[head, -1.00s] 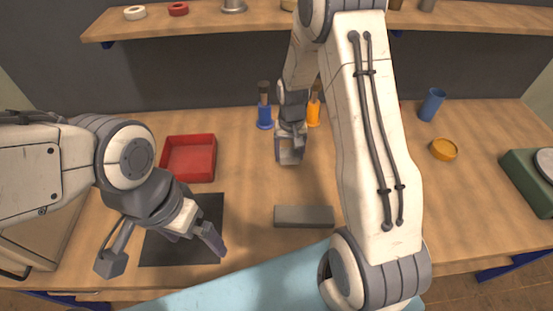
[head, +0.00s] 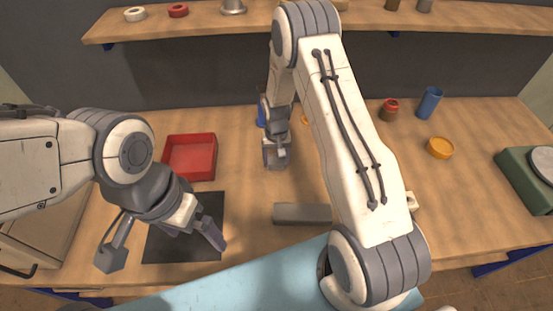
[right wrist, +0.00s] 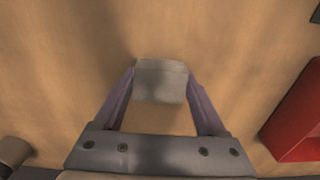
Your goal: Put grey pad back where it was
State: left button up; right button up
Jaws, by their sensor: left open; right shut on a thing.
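The grey pad (right wrist: 160,80) is a small grey block between the fingertips of my right gripper (right wrist: 160,90), which is shut on it. In the head view the pad (head: 276,158) hangs below that gripper, to the right of the red tray. I cannot tell how far above the table it is. My left gripper (head: 161,246) is open and empty, its fingers spread over the dark mat (head: 165,246) at the front left.
The red tray (head: 189,157) looks empty and also shows in the right wrist view (right wrist: 299,112). A long grey bar (head: 302,213) lies near the front edge. A blue cup (head: 429,103) and an orange dish (head: 440,147) stand at the right. Bare table lies between tray and bar.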

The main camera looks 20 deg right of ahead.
aim_at(276, 160)
jog(key=o, duration=1.2)
jog(key=shift+f, duration=0.1)
jog(key=shift+o, duration=0.2)
jog(key=shift+r, duration=0.55)
notch_tip(276, 160, up, 11)
jog(key=b, duration=0.2)
jog(key=shift+r, duration=0.15)
